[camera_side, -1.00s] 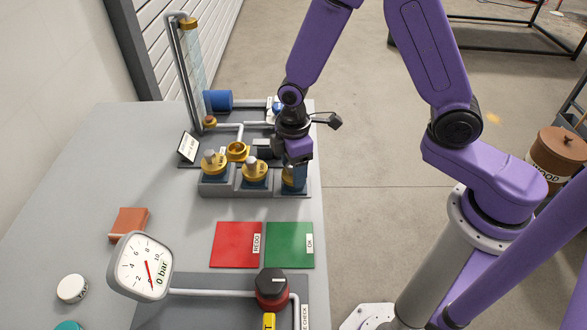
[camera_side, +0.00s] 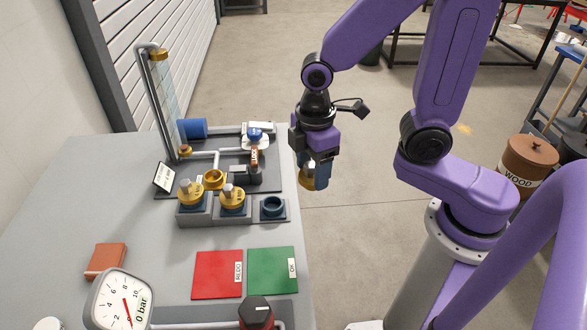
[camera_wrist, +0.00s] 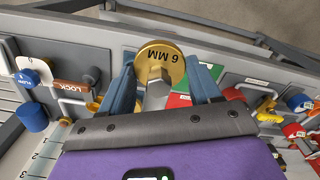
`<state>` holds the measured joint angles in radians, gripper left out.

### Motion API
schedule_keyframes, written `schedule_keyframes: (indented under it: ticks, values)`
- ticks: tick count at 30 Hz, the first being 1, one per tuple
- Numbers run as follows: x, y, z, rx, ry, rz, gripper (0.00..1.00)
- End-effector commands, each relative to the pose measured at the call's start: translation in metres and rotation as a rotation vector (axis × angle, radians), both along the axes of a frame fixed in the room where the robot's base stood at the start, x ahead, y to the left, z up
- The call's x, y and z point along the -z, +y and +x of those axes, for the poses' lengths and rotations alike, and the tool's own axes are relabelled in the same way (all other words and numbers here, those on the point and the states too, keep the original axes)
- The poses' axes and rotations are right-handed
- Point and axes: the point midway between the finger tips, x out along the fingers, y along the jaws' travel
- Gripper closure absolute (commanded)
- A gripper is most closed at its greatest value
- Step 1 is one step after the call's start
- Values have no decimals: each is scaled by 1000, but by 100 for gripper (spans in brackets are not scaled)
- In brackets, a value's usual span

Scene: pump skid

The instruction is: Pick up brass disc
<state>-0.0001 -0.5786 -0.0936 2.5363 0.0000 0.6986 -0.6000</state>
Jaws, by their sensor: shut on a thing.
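A brass disc (camera_wrist: 162,60) marked "6 MM", with a grey metal stem, sits between the blue fingers of my gripper (camera_wrist: 158,88) in the wrist view. In the side view my gripper (camera_side: 317,178) is shut on it, and a gold edge of the disc (camera_side: 306,182) shows beside the fingers. The disc is held up in the air at the table's right edge, clear of the rack. Two other brass discs with grey stems, one on the left (camera_side: 193,190) and one in the middle (camera_side: 233,197), sit in the rack. The right-hand socket (camera_side: 273,207) is empty.
Red (camera_side: 219,274) and green (camera_side: 272,271) pads lie in front of the rack. A glass tube on a pipe stand (camera_side: 165,95) rises behind it. A gauge (camera_side: 121,302) stands at the front. A brown block (camera_side: 106,261) lies to the left. Open floor is right of the table.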

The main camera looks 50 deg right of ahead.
Motion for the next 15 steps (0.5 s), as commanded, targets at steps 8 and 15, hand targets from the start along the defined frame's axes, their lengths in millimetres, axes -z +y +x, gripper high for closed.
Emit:
schedule_keyframes:
  ticks: [8,15]
  values:
    - [-9,-6,-18,-2,-2,1,74]
    - [-16,-12,-33,-2,-1,1,74]
